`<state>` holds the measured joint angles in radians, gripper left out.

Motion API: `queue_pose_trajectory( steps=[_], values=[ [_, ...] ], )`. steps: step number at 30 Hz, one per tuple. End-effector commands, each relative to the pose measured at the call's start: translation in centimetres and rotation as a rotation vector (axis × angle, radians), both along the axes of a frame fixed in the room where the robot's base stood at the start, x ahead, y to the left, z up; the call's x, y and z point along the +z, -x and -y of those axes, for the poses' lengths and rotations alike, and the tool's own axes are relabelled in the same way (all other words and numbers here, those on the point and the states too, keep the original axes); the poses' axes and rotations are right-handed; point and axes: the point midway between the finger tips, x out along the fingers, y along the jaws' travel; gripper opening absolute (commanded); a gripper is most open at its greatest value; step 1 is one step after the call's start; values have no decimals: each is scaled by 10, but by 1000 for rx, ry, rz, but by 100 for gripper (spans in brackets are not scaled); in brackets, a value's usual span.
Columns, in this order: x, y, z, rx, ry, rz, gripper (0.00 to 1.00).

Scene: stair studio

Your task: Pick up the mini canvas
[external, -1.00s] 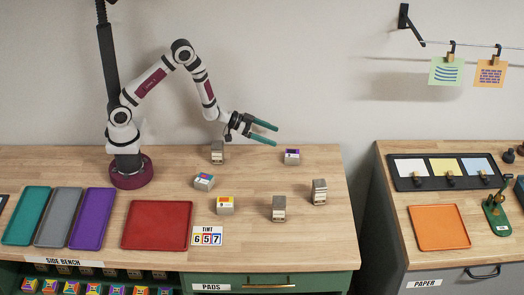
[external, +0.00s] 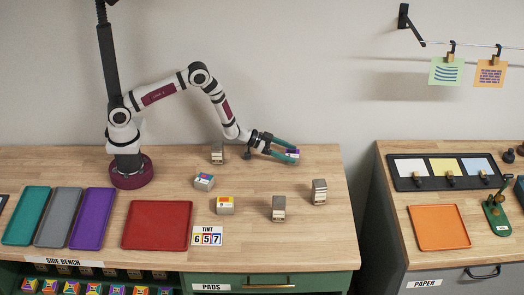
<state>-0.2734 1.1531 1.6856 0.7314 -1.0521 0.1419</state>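No object is clearly recognisable as a mini canvas. Small blocks with coloured or pale faces stand on the wooden bench. My gripper (external: 295,155) is at the far right of the bench, low, its two green fingers apart on either side of a small block with a purple and white top (external: 293,153). The fingers partly hide this block; I cannot see whether they touch it. It appears to rest on the bench. A blue, white and purple block (external: 204,182) and a yellow-topped block (external: 226,205) stand nearer the front, clear of the gripper.
Grey-brown blocks stand at the back (external: 217,153), front (external: 279,208) and right (external: 319,191). A red tray (external: 157,225) and a purple tray (external: 92,219) lie left. A gap separates this bench from the paper bench (external: 397,235).

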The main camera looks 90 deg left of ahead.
Motion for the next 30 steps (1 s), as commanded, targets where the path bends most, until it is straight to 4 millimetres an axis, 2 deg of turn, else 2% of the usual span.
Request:
queue_pose_trajectory(
  steps=[1,9,11,20,23,27,30],
  values=[
    [0,0,0,0,0,0,71],
    [0,0,0,0,0,0,23],
    [0,0,0,0,0,0,15],
    [6,0,0,0,-1,2,15],
    [19,0,0,-1,-2,3,15],
    [45,0,2,-2,-1,3,15],
    [57,10,25,-4,1,1,15]
  ],
)
